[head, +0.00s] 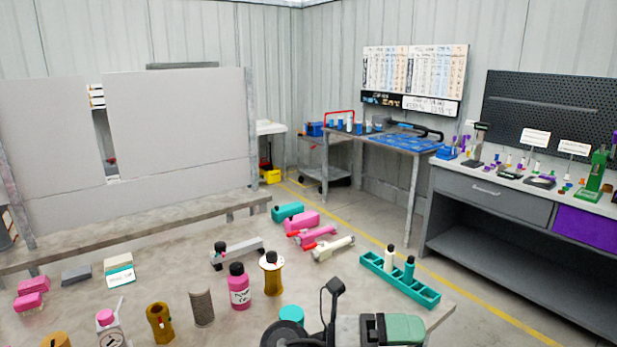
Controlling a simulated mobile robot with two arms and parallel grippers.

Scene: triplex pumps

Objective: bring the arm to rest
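The workbench (215,275) fills the lower part of the view.
On the bench stand a pink bottle (239,288), a gold spool (272,275), a grey cylinder (202,307) and a teal tray (399,279) with two bottles. Pink and teal parts lie behind. A side counter (480,181) stands right, with open floor between.

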